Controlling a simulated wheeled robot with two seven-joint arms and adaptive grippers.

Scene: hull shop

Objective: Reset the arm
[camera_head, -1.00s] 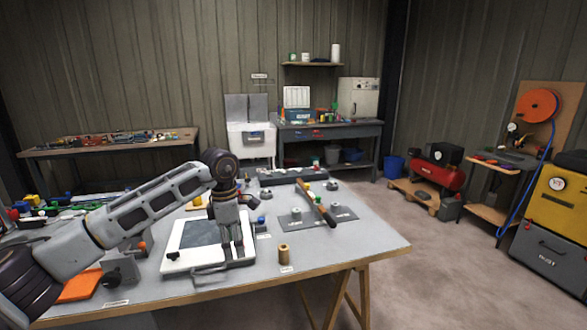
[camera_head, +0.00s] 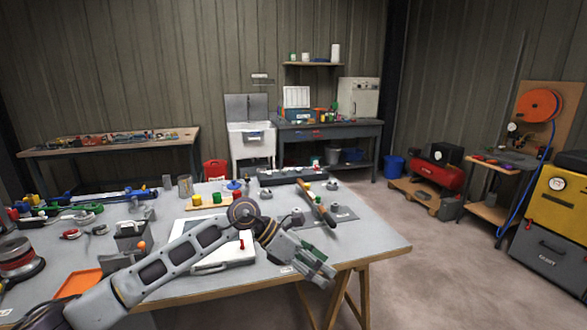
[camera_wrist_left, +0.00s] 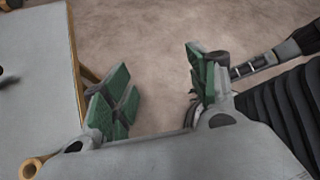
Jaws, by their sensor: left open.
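My left arm comes in from the left in the head view and reaches over the front of the work table (camera_head: 370,247). My left gripper (camera_head: 322,268) is at the table's front right edge, pointing right and down. In the left wrist view its green-padded fingers (camera_wrist_left: 155,95) stand wide apart with only floor between them, so it is open and empty. The white-framed tray (camera_head: 210,266) lies flat on the table, partly hidden behind my left forearm. My right gripper is not in view.
A hammer-like tool (camera_head: 318,207) lies on a dark mat right of the tray. An orange tray (camera_head: 80,284), a grey box (camera_head: 131,236) and colored blocks (camera_head: 212,200) lie further left. The concrete floor (camera_head: 450,270) right of the table is clear.

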